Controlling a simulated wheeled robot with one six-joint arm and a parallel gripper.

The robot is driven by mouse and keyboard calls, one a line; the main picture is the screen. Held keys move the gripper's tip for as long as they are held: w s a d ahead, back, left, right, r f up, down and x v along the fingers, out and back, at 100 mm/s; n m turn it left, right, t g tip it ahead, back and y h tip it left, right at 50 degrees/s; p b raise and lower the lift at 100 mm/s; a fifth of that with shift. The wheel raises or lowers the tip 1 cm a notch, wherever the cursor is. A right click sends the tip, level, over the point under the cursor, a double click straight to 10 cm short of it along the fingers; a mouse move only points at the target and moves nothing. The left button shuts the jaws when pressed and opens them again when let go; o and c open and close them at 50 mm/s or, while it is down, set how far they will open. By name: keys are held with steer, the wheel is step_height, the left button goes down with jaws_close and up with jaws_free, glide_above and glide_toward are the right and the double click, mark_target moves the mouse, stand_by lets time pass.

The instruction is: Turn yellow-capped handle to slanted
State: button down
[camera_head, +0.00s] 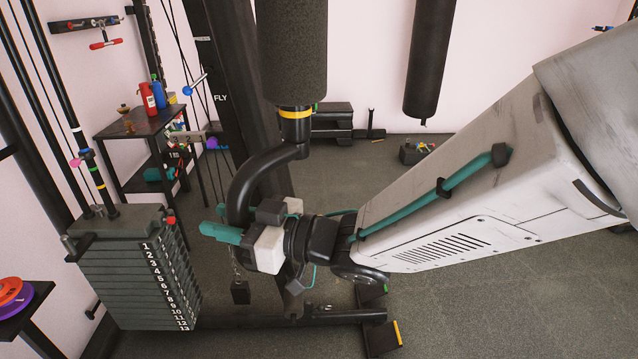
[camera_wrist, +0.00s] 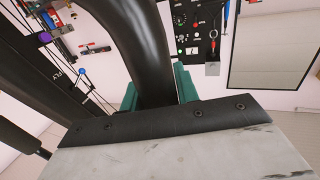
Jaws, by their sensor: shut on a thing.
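The yellow-capped handle (camera_head: 292,55) is a thick dark grip, upright at the top centre of the head view. A yellow ring (camera_head: 295,112) circles its lower end, and a curved black tube (camera_head: 257,170) bends down and left from there. My gripper (camera_head: 225,231) has teal fingers, which lie at the lower part of this tube. In the wrist view the tube (camera_wrist: 143,45) passes between the two teal fingers, and my gripper (camera_wrist: 157,92) is shut on it. The grip and yellow ring do not show in the wrist view. The contact faces are hidden.
A numbered weight stack (camera_head: 135,270) stands at the left. A black side table (camera_head: 140,122) with bottles is behind it. A dark punching bag (camera_head: 430,60) hangs at the back. A small toolbox (camera_head: 418,151) sits on the floor. Open floor lies behind my arm.

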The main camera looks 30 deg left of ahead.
steer(key=c, duration=1.1)
jaws_free()
steer(key=shift+s, duration=0.2)
steer(key=shift+o, duration=0.2)
steer(key=shift+w, duration=0.1)
steer(key=v, duration=0.7)
steer(key=shift+d, duration=0.4)
